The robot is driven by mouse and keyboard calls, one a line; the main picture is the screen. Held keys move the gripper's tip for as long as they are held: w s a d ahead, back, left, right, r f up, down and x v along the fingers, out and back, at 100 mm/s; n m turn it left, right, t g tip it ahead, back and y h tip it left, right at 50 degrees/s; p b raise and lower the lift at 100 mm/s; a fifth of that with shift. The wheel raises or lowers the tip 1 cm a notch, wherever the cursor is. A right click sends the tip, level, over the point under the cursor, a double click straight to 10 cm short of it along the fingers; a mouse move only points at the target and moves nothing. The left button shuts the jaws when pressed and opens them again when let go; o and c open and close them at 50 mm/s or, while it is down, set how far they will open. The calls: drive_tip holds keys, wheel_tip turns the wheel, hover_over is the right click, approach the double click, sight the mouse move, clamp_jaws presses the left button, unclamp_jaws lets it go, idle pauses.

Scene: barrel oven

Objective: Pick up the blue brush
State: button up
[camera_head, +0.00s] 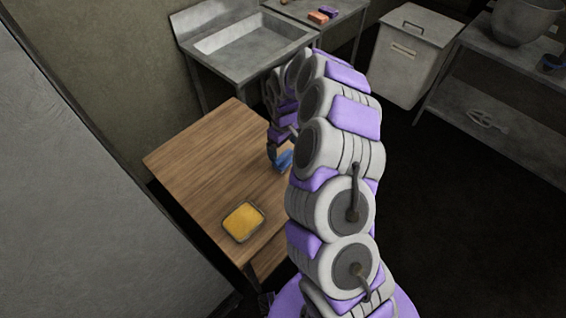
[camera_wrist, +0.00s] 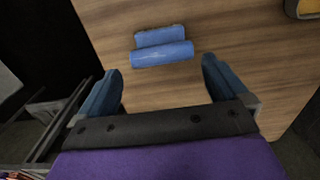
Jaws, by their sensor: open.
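The blue brush (camera_wrist: 162,52) lies on the wooden table in the wrist view, just beyond my fingertips and roughly midway between them. It shows as two blue parts side by side, both lying across the picture. My gripper (camera_wrist: 163,80) is open and empty, with one dark blue finger on each side. In the head view my gripper (camera_head: 281,160) is over the right part of the table, partly hidden by my arm. I cannot make out the brush separately there.
The wooden table (camera_head: 205,165) carries a yellow-filled tray (camera_head: 243,221) near its front edge; the table's left part is clear. A metal sink (camera_head: 245,38) stands behind. A white bin (camera_head: 412,55) and a metal shelf (camera_head: 510,120) stand at the right.

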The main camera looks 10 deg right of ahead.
sight(283, 155)
drive_tip(key=shift+a+f, duration=0.25)
drive_tip(key=shift+f, duration=0.15)
drive_tip(key=f, duration=0.1)
drive_tip(key=f+b, duration=0.1)
drive_tip(key=f, duration=0.3)
drive_tip(key=shift+s+d+b, duration=0.1)
drive_tip(key=shift+d+b, duration=0.25)
drive_tip(key=shift+b, duration=0.05)
drive_tip(key=shift+a, duration=0.1)
drive_tip(key=shift+a, duration=0.1)
drive_tip(key=shift+c, duration=0.8)
drive_tip(key=c, duration=0.6)
drive_tip(key=shift+o, duration=0.2)
drive_tip(key=shift+r, duration=0.1)
